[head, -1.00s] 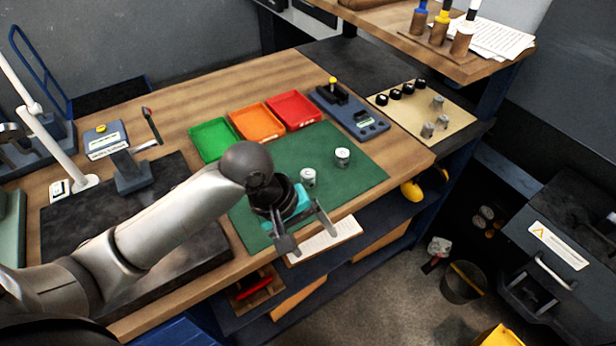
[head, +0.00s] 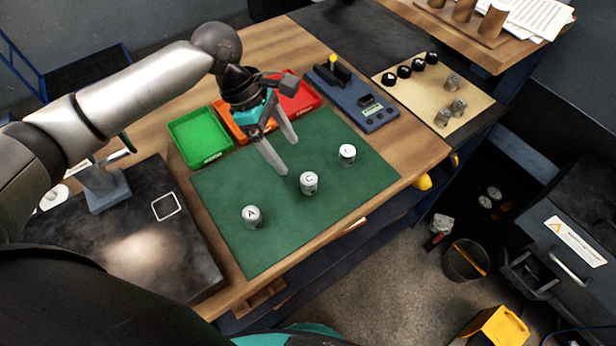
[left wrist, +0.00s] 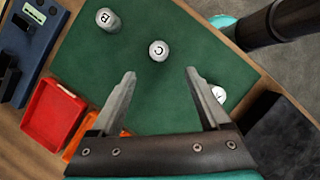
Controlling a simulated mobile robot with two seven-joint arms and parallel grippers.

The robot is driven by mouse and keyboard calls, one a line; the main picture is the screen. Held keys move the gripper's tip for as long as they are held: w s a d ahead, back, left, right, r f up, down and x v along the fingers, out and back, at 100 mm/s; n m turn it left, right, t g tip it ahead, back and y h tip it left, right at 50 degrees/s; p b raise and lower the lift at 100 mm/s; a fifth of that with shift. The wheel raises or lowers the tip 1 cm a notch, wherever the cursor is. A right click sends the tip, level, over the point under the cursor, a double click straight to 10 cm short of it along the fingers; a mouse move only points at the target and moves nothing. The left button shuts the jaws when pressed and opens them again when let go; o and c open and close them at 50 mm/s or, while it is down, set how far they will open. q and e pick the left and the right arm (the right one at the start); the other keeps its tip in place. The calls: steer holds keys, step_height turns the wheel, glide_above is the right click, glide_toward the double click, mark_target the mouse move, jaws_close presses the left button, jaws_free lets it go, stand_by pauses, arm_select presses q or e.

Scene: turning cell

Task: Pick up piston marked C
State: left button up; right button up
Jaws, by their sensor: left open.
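The piston marked C (head: 309,183) stands upright on the green mat (head: 240,187), between two other pistons. It also shows in the left wrist view (left wrist: 158,50), ahead of the fingertips and between their lines. The piston marked A (head: 252,217) stands to its left, and another piston (head: 347,154) to its right; that one reads B in the left wrist view (left wrist: 108,20). My left gripper (head: 289,158) is open and empty above the mat, beside piston C and apart from it. My right gripper is not in view.
Green (head: 200,137), orange (head: 232,125) and red (head: 300,97) trays line the mat's back edge, partly behind my left gripper. A blue device (head: 352,95) stands at the back right. A tan board (head: 450,80) holds several black and metal parts. The mat's front is clear.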

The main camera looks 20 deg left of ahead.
mark_target(308, 179)
arm_select(q)
steer(key=x, duration=0.5)
steer(key=shift+b, duration=0.3)
steer(key=shift+d+f, duration=0.2)
steer(key=shift+f, duration=0.25)
steer(key=x, duration=0.2)
steer(key=b+x, duration=0.1)
steer(key=x, duration=0.2)
steer(key=shift+w+d, duration=0.1)
steer(key=shift+d, duration=0.2)
steer(key=shift+r, duration=0.1)
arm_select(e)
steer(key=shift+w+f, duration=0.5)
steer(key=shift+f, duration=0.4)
arm_select(q)
steer(key=c, duration=0.3)
jaws_close()
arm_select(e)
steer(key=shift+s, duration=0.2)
